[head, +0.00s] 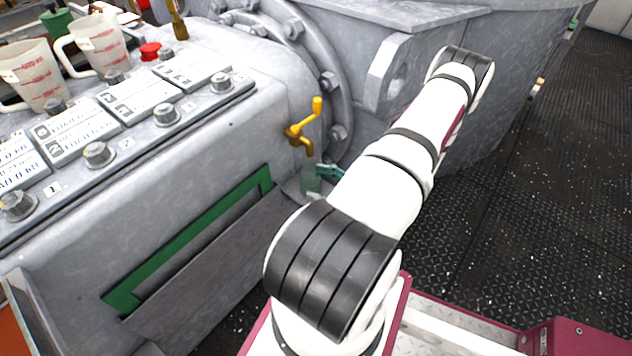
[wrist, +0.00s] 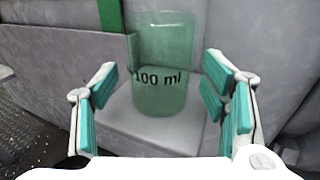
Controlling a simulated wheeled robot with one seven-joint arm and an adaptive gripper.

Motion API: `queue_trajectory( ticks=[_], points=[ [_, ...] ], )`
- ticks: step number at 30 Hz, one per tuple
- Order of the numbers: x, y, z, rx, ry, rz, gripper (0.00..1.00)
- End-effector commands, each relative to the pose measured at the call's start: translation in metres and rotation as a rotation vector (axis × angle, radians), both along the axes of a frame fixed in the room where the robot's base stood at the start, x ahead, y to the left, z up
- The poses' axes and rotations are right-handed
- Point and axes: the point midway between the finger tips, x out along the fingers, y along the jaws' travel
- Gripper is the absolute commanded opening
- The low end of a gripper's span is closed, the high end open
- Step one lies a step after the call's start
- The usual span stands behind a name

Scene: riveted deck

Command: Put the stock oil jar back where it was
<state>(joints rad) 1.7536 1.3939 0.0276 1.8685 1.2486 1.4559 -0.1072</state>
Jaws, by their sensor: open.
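A clear green jar (wrist: 163,65) marked "100 ml" stands upright on a small grey ledge (wrist: 130,132). In the head view the jar (head: 311,181) is below a yellow tap (head: 303,130), partly behind my arm. I cannot tell whether it is the stock oil jar; no such label shows. My gripper (wrist: 160,98) is open, its teal-padded fingers to either side of the jar in the wrist view with gaps between. In the head view only a bit of the gripper (head: 328,171) shows beside the jar.
Two measuring jugs (head: 100,45) (head: 35,75) stand on the machine top at left, with a green item (head: 55,22) behind. Labelled plates and knobs line the machine's sloped panel (head: 125,120). A green-framed slot (head: 190,240) is in its side. Dark floor (head: 540,200) is clear at right.

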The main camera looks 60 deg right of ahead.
Motion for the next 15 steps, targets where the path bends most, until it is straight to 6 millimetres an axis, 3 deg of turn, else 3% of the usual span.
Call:
queue_trajectory(
  ticks=[9,15],
  points=[
    [-0.066,-0.011,0.004,-0.001,0.002,-0.004,0.67],
    [-0.095,-0.015,0.005,0.0,0.001,-0.002,0.67]
  ],
)
